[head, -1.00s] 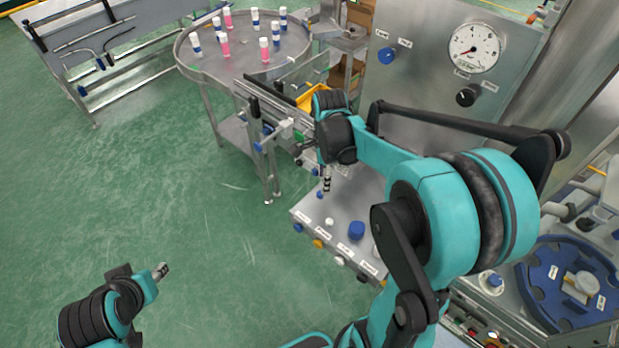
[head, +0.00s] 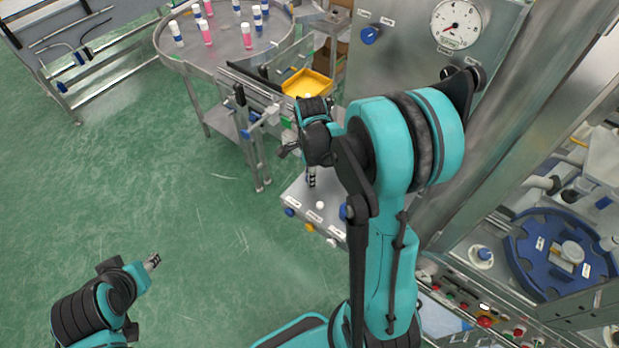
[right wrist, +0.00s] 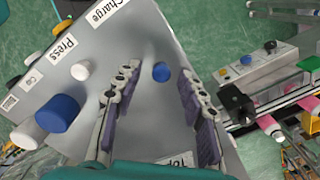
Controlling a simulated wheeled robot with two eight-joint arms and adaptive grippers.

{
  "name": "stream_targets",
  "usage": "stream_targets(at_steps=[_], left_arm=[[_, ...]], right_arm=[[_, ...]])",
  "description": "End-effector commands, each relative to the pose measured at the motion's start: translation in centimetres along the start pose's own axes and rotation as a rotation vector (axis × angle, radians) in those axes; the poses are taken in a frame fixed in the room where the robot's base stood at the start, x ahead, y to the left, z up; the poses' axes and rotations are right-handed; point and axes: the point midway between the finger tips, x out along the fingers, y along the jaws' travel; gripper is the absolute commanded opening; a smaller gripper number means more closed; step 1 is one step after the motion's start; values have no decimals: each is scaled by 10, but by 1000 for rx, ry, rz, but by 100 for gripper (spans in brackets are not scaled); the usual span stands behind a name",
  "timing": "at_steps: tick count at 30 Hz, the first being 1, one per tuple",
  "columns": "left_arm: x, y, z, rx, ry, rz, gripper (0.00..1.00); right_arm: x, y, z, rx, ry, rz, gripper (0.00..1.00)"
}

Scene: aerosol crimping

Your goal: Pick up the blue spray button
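The blue spray button (right wrist: 160,72) is a small round blue piece on the grey metal top (right wrist: 140,125) of a labelled box. In the right wrist view it sits between the two fingers of my right gripper (right wrist: 156,80), which are spread apart with clear space on both sides of it. In the head view my right gripper (head: 311,178) points down over the left part of that box, and I cannot make out the button there. My left gripper (head: 153,262) is far off over the green floor at lower left; its finger opening is too small to judge.
A yellow tray (head: 307,83) is behind my right arm. A round steel table (head: 190,58) with pink and blue bottles stands at the back.

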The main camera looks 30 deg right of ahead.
Motion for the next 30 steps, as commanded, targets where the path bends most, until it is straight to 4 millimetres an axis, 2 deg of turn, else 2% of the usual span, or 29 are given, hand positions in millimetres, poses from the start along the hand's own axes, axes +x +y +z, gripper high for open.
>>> stream_targets(at_steps=[1, 5, 19, 23, 30], left_arm=[[0, 0, 0, 0, 0, 0, 40], [0, 0, 0, 0, 0, 0, 40], [0, 0, 0, 0, 0, 0, 40], [0, 0, 0, 0, 0, 0, 40], [-1, 0, -1, 0, 0, 0, 40]], right_arm=[[0, 0, 0, 0, 0, 0, 30], [0, 0, 0, 0, 0, 0, 10], [-5, 0, 0, 0, 0, 0, 10], [-19, 0, 0, 0, 0, 0, 10], [-56, 1, 0, 0, 0, 0, 10]])
